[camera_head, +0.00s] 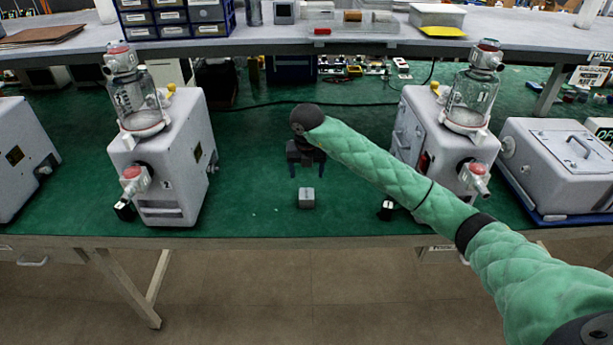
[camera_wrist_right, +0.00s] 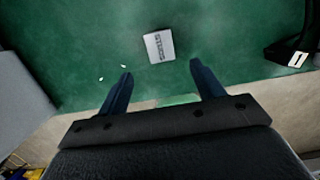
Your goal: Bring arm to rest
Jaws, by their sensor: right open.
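My right arm, in a green quilted sleeve, reaches in from the lower right of the head view. Its gripper (camera_head: 306,170) hangs over the green mat between two canister pumps, jaws open and empty. A small grey block (camera_head: 306,198) lies on the mat just in front of the gripper. In the right wrist view the gripper (camera_wrist_right: 160,85) has its two fingers spread, and the block (camera_wrist_right: 159,45), with dark lettering, lies beyond the fingertips, apart from them. The left pump (camera_head: 165,165) and the right pump (camera_head: 425,130) each carry a glass canister. My left gripper is not in view.
A grey box with a handle (camera_head: 560,160) stands in a blue tray at the right. Another grey unit (camera_head: 20,150) stands at the far left. A raised shelf (camera_head: 400,45) with drawers and containers runs behind. The mat around the block is mostly clear.

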